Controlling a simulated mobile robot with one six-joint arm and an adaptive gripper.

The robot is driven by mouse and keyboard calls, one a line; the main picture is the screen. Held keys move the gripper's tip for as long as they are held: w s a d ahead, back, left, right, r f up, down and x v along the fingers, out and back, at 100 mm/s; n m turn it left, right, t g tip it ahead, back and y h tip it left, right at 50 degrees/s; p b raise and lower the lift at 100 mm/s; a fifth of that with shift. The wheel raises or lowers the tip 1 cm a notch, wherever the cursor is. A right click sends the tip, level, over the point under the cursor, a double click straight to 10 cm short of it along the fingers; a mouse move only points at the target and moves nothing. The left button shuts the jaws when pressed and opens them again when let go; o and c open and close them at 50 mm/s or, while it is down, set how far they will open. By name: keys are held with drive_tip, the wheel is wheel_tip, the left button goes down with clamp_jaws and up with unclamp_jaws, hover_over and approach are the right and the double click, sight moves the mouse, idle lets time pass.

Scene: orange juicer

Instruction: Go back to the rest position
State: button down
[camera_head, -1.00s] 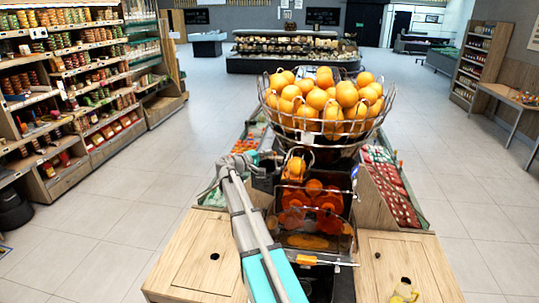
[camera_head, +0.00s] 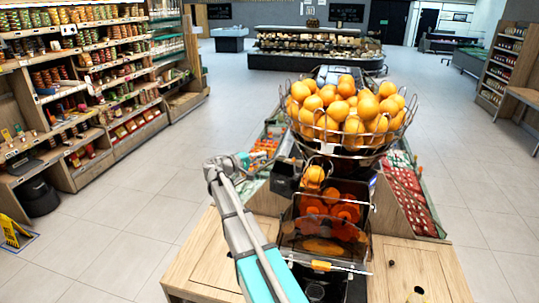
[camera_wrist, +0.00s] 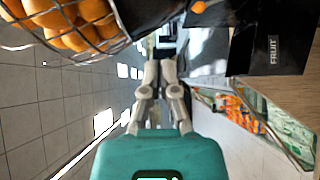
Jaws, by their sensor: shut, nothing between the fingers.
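My gripper (camera_wrist: 161,68) points forward in the wrist view, with its two grey fingers together and nothing between them. In the head view my arm reaches up from the bottom centre, left of the orange juicer (camera_head: 323,222); the fingers are too small to make out there. The juicer has a dark body, a clear orange-tinted front and a wire basket (camera_head: 378,143) heaped with oranges (camera_head: 345,105). The basket also shows at the upper left of the wrist view (camera_wrist: 100,50). My gripper is apart from the juicer and basket.
The juicer stands on a wooden counter (camera_head: 200,262), with sloped produce bins (camera_head: 405,190) behind it. A stocked shelf (camera_head: 85,95) lines the left, with a yellow floor sign (camera_head: 14,232) near it. Open tiled floor (camera_head: 120,225) lies between shelf and counter.

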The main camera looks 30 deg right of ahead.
drive_tip(key=shift+a+r, duration=0.25)
drive_tip(key=shift+a, duration=0.3)
drive_tip(key=shift+f, duration=0.1)
drive_tip(key=s+a+f+y+b, duration=0.3)
drive_tip(key=s+f+b, duration=0.15)
drive_tip(key=f, duration=0.35)
drive_tip(key=s+a+f+y+b, duration=0.3)
drive_tip(key=s+f, duration=0.2)
drive_tip(key=f, duration=0.4)
drive_tip(key=s+a+f+y+b, duration=0.3)
drive_tip(key=s+f+b, duration=0.1)
drive_tip(key=f, duration=0.4)
drive_tip(key=s+a+f+g+y+b, duration=0.1)
drive_tip(key=s+a+f+y+b, duration=0.8)
drive_tip(key=s+a+f, duration=0.3)
drive_tip(key=a+f, duration=0.2)
drive_tip(key=a, duration=0.1)
drive_tip(key=shift+s+a+f, duration=0.25)
drive_tip(key=shift+s, duration=0.05)
